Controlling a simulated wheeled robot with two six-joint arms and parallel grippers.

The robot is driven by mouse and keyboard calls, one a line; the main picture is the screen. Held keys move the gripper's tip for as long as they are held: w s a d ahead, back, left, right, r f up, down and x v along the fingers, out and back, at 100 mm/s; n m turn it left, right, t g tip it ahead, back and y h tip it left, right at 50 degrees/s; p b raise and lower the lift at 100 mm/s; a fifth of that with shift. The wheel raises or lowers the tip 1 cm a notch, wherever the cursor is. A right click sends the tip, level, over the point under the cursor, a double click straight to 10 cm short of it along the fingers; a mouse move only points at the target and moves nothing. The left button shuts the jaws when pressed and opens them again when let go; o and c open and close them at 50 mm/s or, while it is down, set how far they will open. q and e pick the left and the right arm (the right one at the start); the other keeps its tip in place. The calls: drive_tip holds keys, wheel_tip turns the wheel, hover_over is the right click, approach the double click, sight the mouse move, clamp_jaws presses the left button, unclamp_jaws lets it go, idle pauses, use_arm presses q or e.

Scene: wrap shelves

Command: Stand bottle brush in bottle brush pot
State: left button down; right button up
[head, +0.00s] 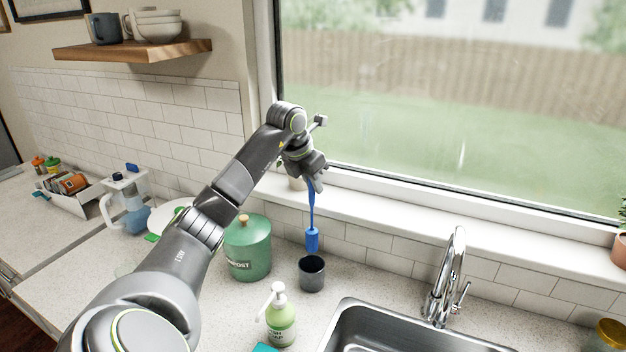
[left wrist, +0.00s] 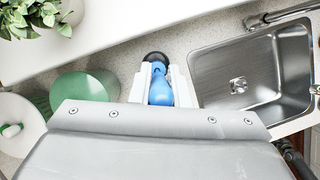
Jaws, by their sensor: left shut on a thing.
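The blue bottle brush (head: 312,238) hangs upright with its head down from my left gripper (head: 316,184), which is shut on the top of its handle. The dark grey bottle brush pot (head: 312,275) stands on the counter beside the sink. In the head view the brush head is above the pot's opening, with a small gap. In the left wrist view the blue brush (left wrist: 160,88) shows between the two pale fingers (left wrist: 160,98), and the dark pot (left wrist: 156,57) is partly hidden behind it. My right gripper is not in view.
A green compost bin (head: 248,250) stands left of the pot. A soap bottle (head: 281,318) stands in front of it. The sink (head: 400,335) and tap (head: 446,280) are to the right. The window sill (head: 420,215) runs behind.

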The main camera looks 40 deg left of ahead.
sight(311, 205)
use_arm(q)
wheel_tip(311, 205, down, 3)
drive_tip(key=shift+w+a+r+b, duration=0.15)
drive_tip(key=shift+r+b, duration=0.05)
drive_tip(key=shift+b, duration=0.4)
drive_tip(key=shift+f, duration=0.25)
drive_tip(key=shift+f+b, duration=0.65)
drive_tip(key=shift+f, duration=0.05)
wheel_tip(311, 205, down, 2)
drive_tip(key=shift+f+b, duration=0.1)
drive_tip(key=shift+b, duration=0.65)
drive_tip(key=shift+f+b, duration=0.75)
drive_tip(key=shift+f, duration=0.15)
drive_tip(key=shift+f+b, duration=0.55)
drive_tip(key=shift+f, duration=0.3)
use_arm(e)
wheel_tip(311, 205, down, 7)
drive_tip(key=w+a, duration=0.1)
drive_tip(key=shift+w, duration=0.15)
